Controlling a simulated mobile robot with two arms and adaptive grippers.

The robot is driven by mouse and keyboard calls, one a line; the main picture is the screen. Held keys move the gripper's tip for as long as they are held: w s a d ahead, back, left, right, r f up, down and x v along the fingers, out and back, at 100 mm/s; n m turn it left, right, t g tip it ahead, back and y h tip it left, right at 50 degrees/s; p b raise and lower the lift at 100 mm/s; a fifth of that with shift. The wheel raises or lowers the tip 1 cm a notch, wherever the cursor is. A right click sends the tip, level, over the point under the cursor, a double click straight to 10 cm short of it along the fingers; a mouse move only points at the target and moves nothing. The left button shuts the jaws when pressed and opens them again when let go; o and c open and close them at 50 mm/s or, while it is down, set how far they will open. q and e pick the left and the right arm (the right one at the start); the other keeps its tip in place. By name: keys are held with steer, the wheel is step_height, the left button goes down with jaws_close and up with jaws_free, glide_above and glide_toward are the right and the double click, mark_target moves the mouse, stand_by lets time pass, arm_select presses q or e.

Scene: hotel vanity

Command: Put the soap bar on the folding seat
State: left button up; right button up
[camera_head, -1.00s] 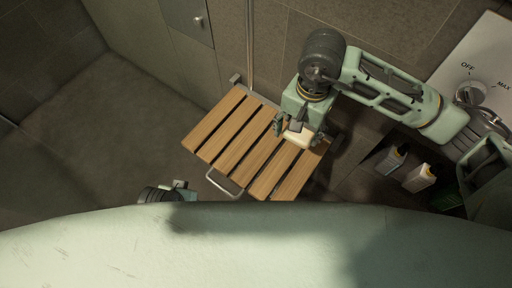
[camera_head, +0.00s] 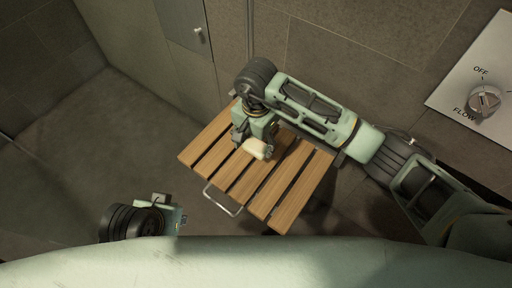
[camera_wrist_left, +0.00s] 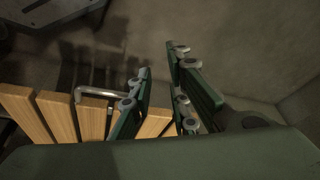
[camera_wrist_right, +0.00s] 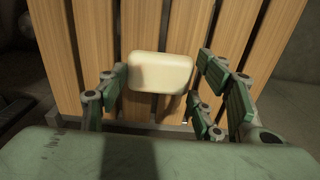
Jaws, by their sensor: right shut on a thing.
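The cream soap bar (camera_head: 258,150) is held in my right gripper (camera_head: 253,145), over the middle of the folding seat (camera_head: 296,193), which has wooden slats. In the right wrist view the soap bar (camera_wrist_right: 160,72) sits between the fingertips with slats behind it. I cannot tell whether its underside touches the slats. My left gripper (camera_head: 178,212) is low, in front of the seat's left corner and apart from it. In the left wrist view its two fingers (camera_wrist_left: 160,65) stand apart with nothing between them.
A metal bar handle (camera_head: 221,200) sticks out from the seat's front edge. A tiled wall is behind the seat. A shower control panel with a knob (camera_head: 485,100) is at the right. The floor left of the seat is clear.

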mark_target(256, 145)
steer(key=shift+f+b, duration=0.35)
steer(key=shift+f, duration=1.65)
arm_select(q)
steer(key=shift+r, duration=0.15)
arm_select(e)
steer(key=shift+f+b, duration=0.3)
arm_select(q)
steer(key=shift+f, duration=0.3)
arm_select(e)
steer(key=o, duration=1.2)
steer(key=shift+r, duration=0.1)
arm_select(q)
steer(key=shift+r, duration=0.1)
arm_select(e)
steer(key=shift+r, duration=0.1)
